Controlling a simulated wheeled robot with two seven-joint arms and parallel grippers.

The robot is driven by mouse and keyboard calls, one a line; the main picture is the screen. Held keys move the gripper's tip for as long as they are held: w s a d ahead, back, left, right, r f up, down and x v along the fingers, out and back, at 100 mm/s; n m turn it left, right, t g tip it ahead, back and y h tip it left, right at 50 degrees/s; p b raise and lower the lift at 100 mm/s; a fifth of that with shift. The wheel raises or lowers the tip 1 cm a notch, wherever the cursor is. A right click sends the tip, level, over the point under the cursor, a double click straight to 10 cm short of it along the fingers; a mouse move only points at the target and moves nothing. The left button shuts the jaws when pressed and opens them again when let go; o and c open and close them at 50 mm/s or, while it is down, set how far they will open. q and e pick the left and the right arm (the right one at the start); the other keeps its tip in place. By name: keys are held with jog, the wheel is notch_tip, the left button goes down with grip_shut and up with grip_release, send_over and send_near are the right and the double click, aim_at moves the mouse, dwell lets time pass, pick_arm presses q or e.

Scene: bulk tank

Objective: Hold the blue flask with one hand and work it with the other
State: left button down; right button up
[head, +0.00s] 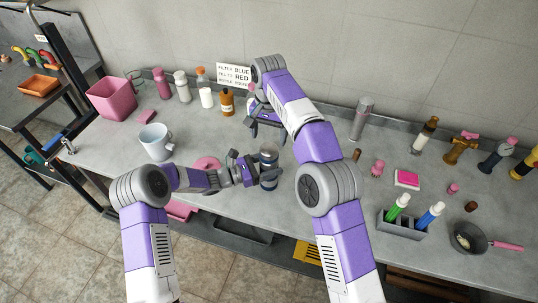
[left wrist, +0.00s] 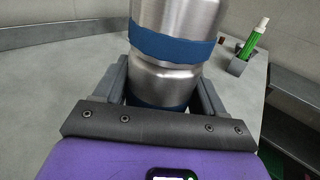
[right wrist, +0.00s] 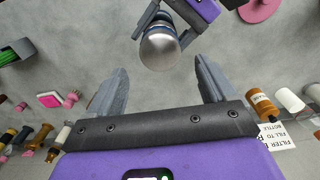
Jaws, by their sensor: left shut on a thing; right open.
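The blue flask (head: 269,157) is a steel cylinder with blue bands, held upright or nearly so near the middle of the counter. My left gripper (head: 256,170) is shut on the flask's lower part; the left wrist view shows the steel body and blue bands (left wrist: 172,48) between its fingers. My right gripper (head: 262,115) is open and empty, behind the flask in the head view. In the right wrist view the flask's rounded steel end (right wrist: 160,50) lies beyond the open fingertips (right wrist: 158,75), apart from them. Whether the flask's base touches the counter is hidden.
A white mug (head: 155,142) and a pink round thing (head: 207,163) stand to the left. Several bottles, including an amber one (head: 227,102), line the wall by a sign (head: 234,74). A grey rack (head: 400,224) with markers and a pan (head: 468,238) are at right.

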aim_at(269, 148)
jog(key=shift+f+m, duration=0.15)
jog(key=shift+m, duration=1.85)
jog(key=shift+f, duration=3.8)
jog(key=shift+c, duration=0.5)
